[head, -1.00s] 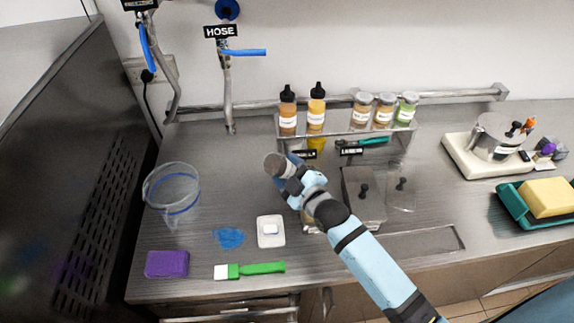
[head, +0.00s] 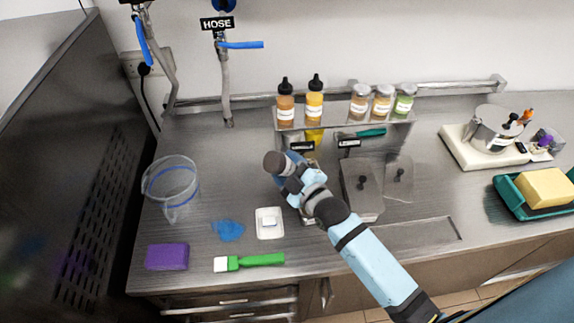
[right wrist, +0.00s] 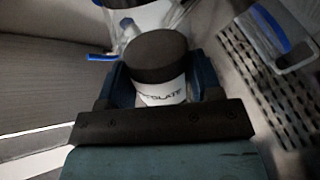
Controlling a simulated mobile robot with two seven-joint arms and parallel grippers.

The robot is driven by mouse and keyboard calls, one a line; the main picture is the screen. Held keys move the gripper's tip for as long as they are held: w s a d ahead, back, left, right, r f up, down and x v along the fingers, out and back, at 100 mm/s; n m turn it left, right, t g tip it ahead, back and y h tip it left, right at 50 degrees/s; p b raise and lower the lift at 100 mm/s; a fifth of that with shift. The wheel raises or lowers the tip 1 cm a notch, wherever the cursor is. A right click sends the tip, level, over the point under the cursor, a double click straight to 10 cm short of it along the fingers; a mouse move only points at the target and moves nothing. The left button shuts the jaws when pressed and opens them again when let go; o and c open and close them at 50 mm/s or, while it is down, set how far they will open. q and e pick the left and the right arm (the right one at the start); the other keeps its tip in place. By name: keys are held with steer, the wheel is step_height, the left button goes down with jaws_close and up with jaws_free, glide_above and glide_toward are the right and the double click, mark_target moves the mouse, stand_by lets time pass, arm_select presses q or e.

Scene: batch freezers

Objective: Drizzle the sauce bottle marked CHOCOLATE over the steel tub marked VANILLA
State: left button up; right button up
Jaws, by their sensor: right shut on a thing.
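My right gripper (head: 288,177) is shut on the chocolate bottle (head: 274,161), whose dark end points up and left in the head view. In the right wrist view the bottle (right wrist: 160,75) sits between the blue fingers (right wrist: 165,88); its white label shows the end of the word CHOCOLATE. The gripper is above the counter, in front of the shelf. An open-looking steel tub (head: 310,218) is mostly hidden under my right arm. Small black tags (head: 301,146) stand behind the tubs; I cannot read VANILLA on them. My left gripper is not in view.
Right of my arm are a lidded steel tub (head: 361,195) and a clear lid (head: 399,178). A shelf (head: 345,128) holds bottles and jars.

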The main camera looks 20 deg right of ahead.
steer(key=shift+s+a, duration=0.15)
steer(key=shift+s, duration=0.8)
steer(key=shift+s+a, duration=0.15)
steer(key=shift+s, duration=0.75)
steer(key=shift+s, duration=0.15)
steer(key=shift+s+a, duration=0.2)
steer(key=shift+s, duration=0.8)
steer(key=shift+s+a, duration=0.15)
steer(key=shift+s, duration=0.8)
steer(key=n, duration=0.4)
steer(key=shift+r+n, duration=0.65)
steer(key=shift+n, duration=0.5)
steer(key=shift+r+n, duration=0.65)
steer(key=shift+n, duration=0.5)
